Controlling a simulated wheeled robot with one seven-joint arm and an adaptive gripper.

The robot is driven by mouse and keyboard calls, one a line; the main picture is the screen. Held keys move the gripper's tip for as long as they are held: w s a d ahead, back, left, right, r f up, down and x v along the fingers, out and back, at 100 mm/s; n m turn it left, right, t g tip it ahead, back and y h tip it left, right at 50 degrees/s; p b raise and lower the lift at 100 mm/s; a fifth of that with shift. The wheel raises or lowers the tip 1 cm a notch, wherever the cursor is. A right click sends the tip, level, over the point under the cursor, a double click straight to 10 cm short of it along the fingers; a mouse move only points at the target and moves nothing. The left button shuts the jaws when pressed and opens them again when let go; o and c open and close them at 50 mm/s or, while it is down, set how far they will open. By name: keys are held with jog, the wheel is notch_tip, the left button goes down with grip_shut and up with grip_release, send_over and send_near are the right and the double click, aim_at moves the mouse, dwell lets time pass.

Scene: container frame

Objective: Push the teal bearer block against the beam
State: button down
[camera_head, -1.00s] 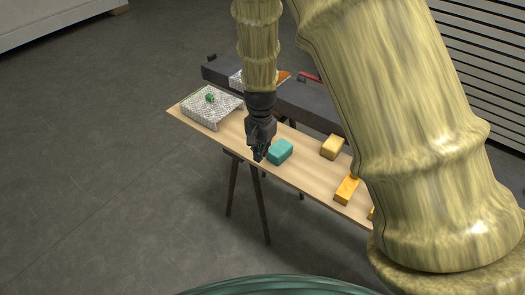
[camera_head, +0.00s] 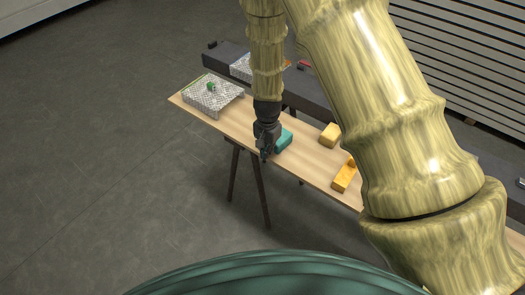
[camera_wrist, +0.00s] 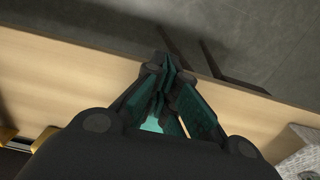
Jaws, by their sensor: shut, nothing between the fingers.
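The teal bearer block (camera_head: 285,141) lies on the wooden tabletop, partly hidden behind my gripper (camera_head: 265,158) in the head view. The dark grey beam (camera_head: 306,98) runs along the far side of the table, with a strip of bare wood between it and the block. My gripper is shut and empty, pointing down at the near side of the block. I cannot tell whether it touches the block. In the wrist view, the fingers of my gripper (camera_wrist: 163,68) are over the wood near the table edge. A bright teal patch (camera_wrist: 152,124) shows between the finger links.
A yellow block (camera_head: 329,134) and an orange-yellow piece (camera_head: 344,175) lie to the right on the table. A grey-white mesh-textured box (camera_head: 213,96) with a small green item stands at the left end.

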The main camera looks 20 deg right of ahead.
jog(key=shift+w+d, duration=0.25)
jog(key=shift+d, duration=0.05)
jog(key=w+d, duration=0.3)
jog(key=w+d+b, duration=0.1)
jog(key=w+d, duration=0.1)
jog(key=d, duration=0.2)
jog(key=w+d, duration=0.3)
jog(key=d, duration=0.1)
jog(key=shift+w+b, duration=0.35)
jog(key=shift+b, duration=0.05)
jog(key=shift+w+d, duration=0.15)
jog(key=shift+d, duration=0.15)
jog(key=shift+a, duration=0.1)
